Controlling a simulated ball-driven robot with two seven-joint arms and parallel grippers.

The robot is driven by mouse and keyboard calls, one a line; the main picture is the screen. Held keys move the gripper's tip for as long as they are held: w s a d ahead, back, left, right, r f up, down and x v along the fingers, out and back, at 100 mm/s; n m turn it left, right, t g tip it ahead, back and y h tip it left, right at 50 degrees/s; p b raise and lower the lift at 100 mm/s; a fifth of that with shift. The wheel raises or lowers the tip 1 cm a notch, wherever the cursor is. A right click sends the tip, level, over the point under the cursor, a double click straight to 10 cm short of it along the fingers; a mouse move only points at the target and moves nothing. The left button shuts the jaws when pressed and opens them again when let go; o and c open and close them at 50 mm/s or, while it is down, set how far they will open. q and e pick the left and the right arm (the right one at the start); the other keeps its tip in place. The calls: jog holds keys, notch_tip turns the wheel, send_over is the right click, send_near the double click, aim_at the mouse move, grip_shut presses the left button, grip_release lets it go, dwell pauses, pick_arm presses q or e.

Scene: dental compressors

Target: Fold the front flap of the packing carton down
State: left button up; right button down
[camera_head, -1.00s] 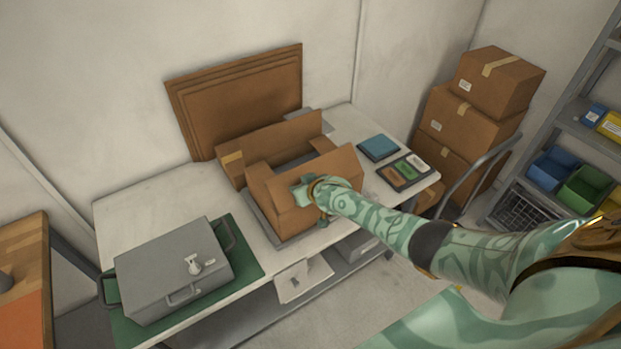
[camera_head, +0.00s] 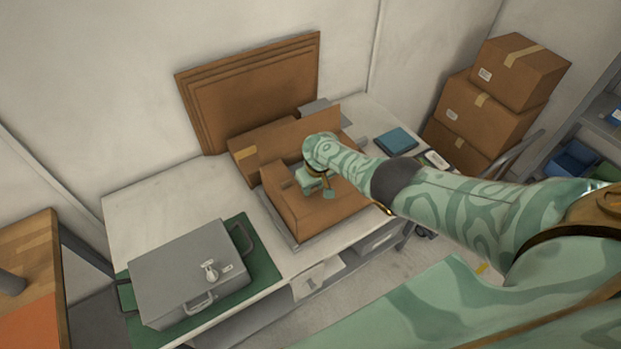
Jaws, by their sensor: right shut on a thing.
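The brown packing carton (camera_head: 292,219) stands on a grey tray on the workbench. Its back flap (camera_head: 318,127) stands up behind the opening, and a taped flap (camera_head: 258,151) sticks out at the back left. The front flap (camera_head: 341,199) now lies leaned inward over the opening; its exact angle is hard to tell under my arm. My right gripper (camera_head: 313,183) is shut on the front flap, over the carton. The wrist and forearm hide much of the opening and the right side. My left gripper is not in view.
A grey metal case (camera_head: 193,274) sits on a green mat (camera_head: 262,277) at the bench's left. Flat cardboard sheets (camera_head: 250,90) lean on the wall. A blue box (camera_head: 396,141) lies right of the carton. Stacked cartons (camera_head: 490,110) stand at right. Bare bench (camera_head: 160,215) shows at left.

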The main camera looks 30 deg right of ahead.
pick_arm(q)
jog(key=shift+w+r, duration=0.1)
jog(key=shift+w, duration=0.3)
pick_arm(e)
jog(key=shift+f, duration=0.15)
jog(key=c, duration=1)
grip_release()
jog(key=shift+w, duration=0.1)
pick_arm(q)
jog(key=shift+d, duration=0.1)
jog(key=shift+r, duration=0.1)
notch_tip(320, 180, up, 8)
jog(key=p, duration=0.8)
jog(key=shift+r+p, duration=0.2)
jog(key=shift+p, duration=0.2)
pick_arm(e)
notch_tip(320, 180, up, 16)
jog(key=s, duration=0.2)
jog(key=shift+s, duration=0.15)
jog(key=shift+d, duration=0.15)
